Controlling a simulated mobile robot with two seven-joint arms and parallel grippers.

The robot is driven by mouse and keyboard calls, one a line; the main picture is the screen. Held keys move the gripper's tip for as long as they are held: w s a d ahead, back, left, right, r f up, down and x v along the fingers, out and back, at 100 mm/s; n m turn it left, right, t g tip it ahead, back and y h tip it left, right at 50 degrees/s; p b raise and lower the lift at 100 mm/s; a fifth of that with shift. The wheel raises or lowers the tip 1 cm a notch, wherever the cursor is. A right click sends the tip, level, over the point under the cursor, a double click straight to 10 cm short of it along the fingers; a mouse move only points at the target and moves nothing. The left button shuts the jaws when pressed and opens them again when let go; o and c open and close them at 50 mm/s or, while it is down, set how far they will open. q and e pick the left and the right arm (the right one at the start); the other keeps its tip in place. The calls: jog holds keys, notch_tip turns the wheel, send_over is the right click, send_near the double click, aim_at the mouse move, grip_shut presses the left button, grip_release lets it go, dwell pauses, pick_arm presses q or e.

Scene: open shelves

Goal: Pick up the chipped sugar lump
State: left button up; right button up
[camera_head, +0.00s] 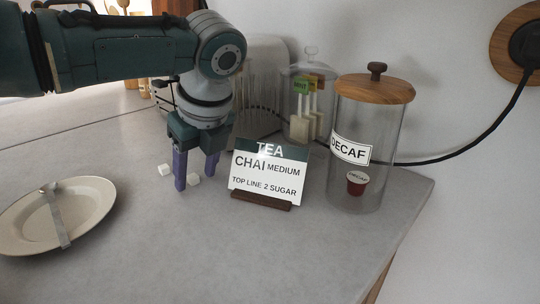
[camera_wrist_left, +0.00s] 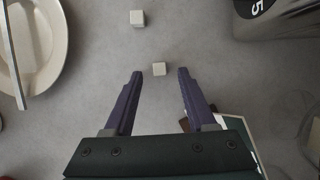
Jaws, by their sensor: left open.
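Two small white sugar lumps lie on the grey counter. One lump (camera_head: 193,180) is by my left gripper's fingertips in the head view; in the left wrist view this lump (camera_wrist_left: 159,69) shows between the fingertips. The other lump (camera_head: 165,170) lies to the left, and it also shows near the top of the left wrist view (camera_wrist_left: 137,18). I cannot tell which one is chipped. My left gripper (camera_head: 196,178) points down with its purple fingers apart and empty; it also shows in the left wrist view (camera_wrist_left: 160,73). My right gripper is not in view.
A tea sign (camera_head: 266,172) stands just right of the gripper. A cream plate (camera_head: 20,222) with a grey strip across it lies at the left. A decaf jar (camera_head: 385,130) and a tea-bag jar (camera_head: 297,75) stand behind right. The front counter is clear.

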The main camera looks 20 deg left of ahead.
pick_arm(q)
jog(key=shift+c, duration=0.3)
jog(key=c, duration=0.8)
notch_tip(320, 180, up, 20)
jog(key=shift+r+p, duration=0.1)
jog(key=shift+p, duration=1.15)
